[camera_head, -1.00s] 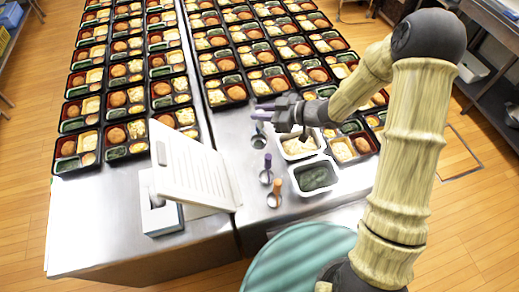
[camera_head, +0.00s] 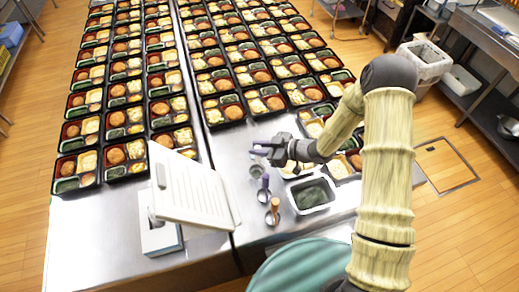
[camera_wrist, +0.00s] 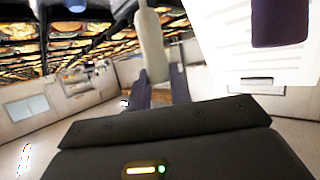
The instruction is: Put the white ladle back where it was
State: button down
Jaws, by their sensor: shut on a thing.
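My gripper (camera_head: 262,150) is above the near end of the steel counter, shut on the white ladle. In the wrist view the ladle's white handle (camera_wrist: 150,45) stands between the dark fingers of my gripper (camera_wrist: 153,92). In the head view a small metal cup (camera_head: 256,172) shows just below the gripper and appears to be the ladle's bowl. I cannot tell whether it touches the counter. A purple-handled ladle (camera_head: 264,182) and an orange-handled ladle (camera_head: 275,205) stand in a row nearer the front. The purple handle (camera_wrist: 280,22) also fills the wrist view's upper right.
A white slatted board (camera_head: 195,190) leans on a stand left of the ladles. A white tub of dark green food (camera_head: 331,202) stands to the right, with a pale-food tub (camera_head: 300,171) behind it, partly under my arm. Rows of bento trays (camera_head: 225,112) fill the counters behind.

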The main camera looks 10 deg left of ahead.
jog(key=shift+f, duration=1.05)
jog(key=shift+f, duration=0.1)
jog(key=c, duration=1.3)
grip_release()
